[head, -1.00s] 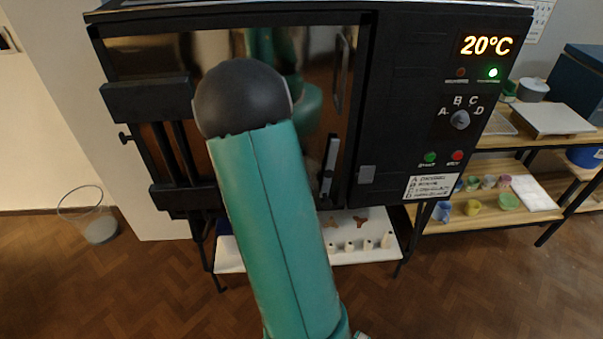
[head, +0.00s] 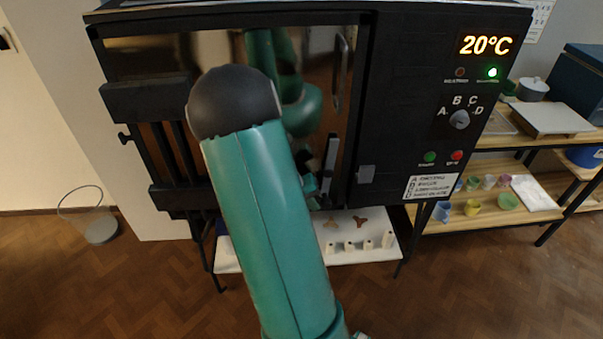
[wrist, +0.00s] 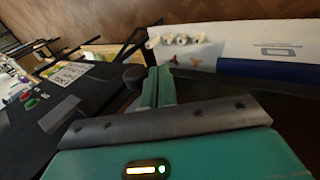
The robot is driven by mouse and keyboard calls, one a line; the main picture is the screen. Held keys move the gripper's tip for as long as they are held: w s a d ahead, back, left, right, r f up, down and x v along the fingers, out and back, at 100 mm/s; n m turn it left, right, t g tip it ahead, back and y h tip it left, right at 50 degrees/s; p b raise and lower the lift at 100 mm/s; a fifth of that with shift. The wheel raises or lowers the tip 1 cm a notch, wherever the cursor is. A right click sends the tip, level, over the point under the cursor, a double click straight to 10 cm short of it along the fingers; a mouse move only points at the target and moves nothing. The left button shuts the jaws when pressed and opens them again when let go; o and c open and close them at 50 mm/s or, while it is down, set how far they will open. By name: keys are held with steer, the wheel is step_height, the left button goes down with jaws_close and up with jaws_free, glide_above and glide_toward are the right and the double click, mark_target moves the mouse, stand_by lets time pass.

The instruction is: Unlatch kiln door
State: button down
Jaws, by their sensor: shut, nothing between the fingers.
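The kiln door (head: 145,55) is a glossy, reflective panel, and it looks closed. Its latch lever (head: 330,158) stands near upright at the door's right edge. A grey catch plate (head: 366,174) sits right of it on the control side; it also shows in the wrist view (wrist: 60,113). My gripper (wrist: 158,84) is shut and empty, its teal fingers together. A dark rounded part (wrist: 134,76) is close by the fingers' left side, perhaps the lever's end; I cannot tell if they touch. In the head view my arm hides most of the gripper, near the lever's lower end.
The control panel (head: 420,60) reads 20°C with a green lamp lit. A white shelf (head: 350,256) with small pale props is under the kiln. A wooden rack (head: 480,211) with colored pots stands right. A wire basket (head: 100,231) is on the floor at left.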

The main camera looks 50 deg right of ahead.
steer(key=v, duration=1.3)
steer(key=shift+w+a+r, duration=0.2)
steer(key=shift+r, duration=0.1)
steer(key=a+r+n+t+y, duration=0.1)
steer(key=a+r+n+t, duration=0.15)
steer(key=a+r, duration=0.45)
steer(key=a+r+n+t+y, duration=0.1)
steer(key=a+r+n+t, duration=0.15)
steer(key=a, duration=0.95)
steer(key=s+a+r+n+t+y, duration=0.1)
steer(key=s+a+r+n+t, duration=0.1)
steer(key=a, duration=0.5)
steer(key=s+a+r+n+t+y, duration=0.1)
steer(key=s+a+r+n+t, duration=0.1)
steer(key=s+a+r, duration=0.2)
steer(key=a, duration=0.3)
steer(key=shift+n+t+y, duration=0.3)
steer(key=c, duration=2.2)
jaws_free()
